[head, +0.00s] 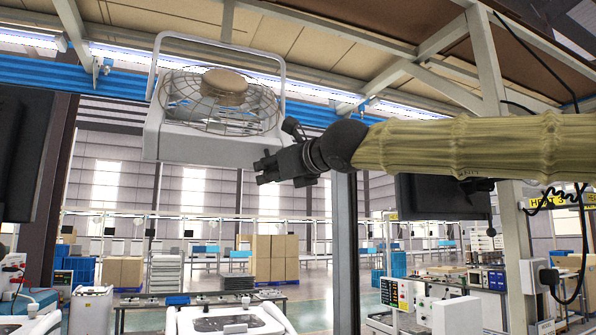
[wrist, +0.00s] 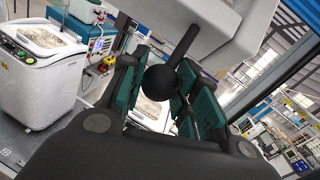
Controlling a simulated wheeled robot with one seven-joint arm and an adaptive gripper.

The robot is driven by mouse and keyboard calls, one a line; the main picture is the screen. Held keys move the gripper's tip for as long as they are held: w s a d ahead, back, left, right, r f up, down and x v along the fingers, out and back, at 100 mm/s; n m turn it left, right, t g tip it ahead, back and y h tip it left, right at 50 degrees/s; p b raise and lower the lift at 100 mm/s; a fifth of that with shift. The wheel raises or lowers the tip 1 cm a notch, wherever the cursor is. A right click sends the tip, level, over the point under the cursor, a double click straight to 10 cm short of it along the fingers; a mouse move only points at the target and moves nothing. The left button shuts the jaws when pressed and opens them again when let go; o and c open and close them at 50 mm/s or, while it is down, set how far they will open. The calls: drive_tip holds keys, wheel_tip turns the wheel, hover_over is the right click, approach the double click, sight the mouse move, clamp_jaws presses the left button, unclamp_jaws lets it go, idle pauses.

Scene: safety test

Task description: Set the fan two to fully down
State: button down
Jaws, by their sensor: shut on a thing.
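A white fan (head: 210,148) with a round wire grille hangs in a U-shaped bracket (head: 282,62) at the upper left of the head view. Its grille and tan hub face up and toward me. No number shows on it. My gripper (head: 265,169) is at the fan's lower right corner. In the wrist view, a black ball knob (wrist: 155,83) on a thin dark rod sits between the green finger pads of my gripper (wrist: 165,78). The gripper is shut on this knob. The pale fan body (wrist: 205,25) is just beyond; the pad contact is partly hidden.
A blue beam (head: 125,83) and strip lights run behind the fan. Dark monitors hang at the left (head: 22,150) and right (head: 440,197). A white machine (wrist: 38,75) stands below. Open air lies under the fan.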

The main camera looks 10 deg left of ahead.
drive_tip(key=shift+s+d+r, duration=0.2)
drive_tip(key=shift+s+r, duration=0.2)
drive_tip(key=shift+r, duration=0.1)
drive_tip(key=c, duration=1)
unclamp_jaws()
drive_tip(key=shift+c, duration=0.2)
drive_tip(key=shift+s+d, duration=0.1)
drive_tip(key=shift+f, duration=0.15)
drive_tip(key=v, duration=1.1)
drive_tip(key=shift+s+d, duration=0.2)
drive_tip(key=shift+d, duration=0.15)
